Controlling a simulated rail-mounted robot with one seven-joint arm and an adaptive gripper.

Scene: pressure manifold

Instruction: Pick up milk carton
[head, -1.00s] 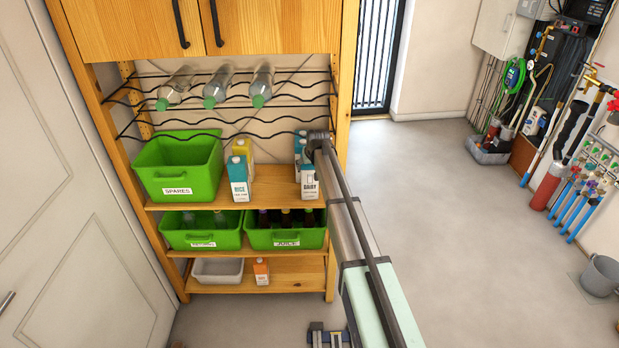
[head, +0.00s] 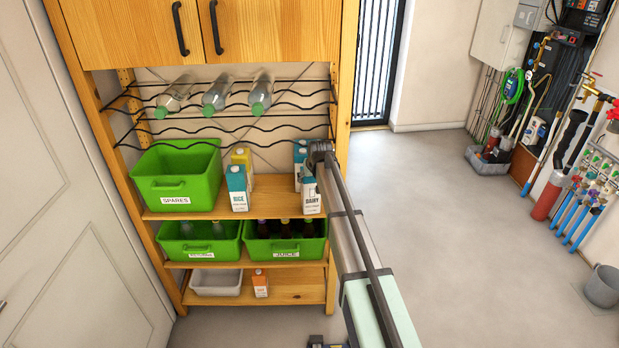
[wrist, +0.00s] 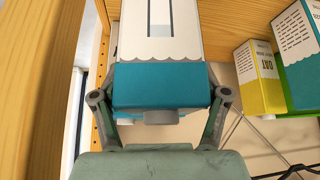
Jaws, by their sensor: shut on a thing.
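The milk carton (head: 311,197), white with a blue-green top and marked DAIRY, stands at the right end of the middle shelf in the head view. In the wrist view the carton (wrist: 160,88) appears upside down, with its teal top and grey cap towards me. My gripper (wrist: 162,98) has one finger on each side of its top and is shut on it. My gripper (head: 318,150) is partly hidden by my arm in the head view. Another blue-topped carton (head: 300,155) stands just behind. I cannot tell whether the held carton touches the shelf.
A teal RICE carton (head: 238,187) and a yellow OAT carton (head: 242,157) stand left on the shelf. A green SPARES bin (head: 176,185) is further left. The wooden side post (head: 343,100) is close on the right. Wire racks with bottles hang above.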

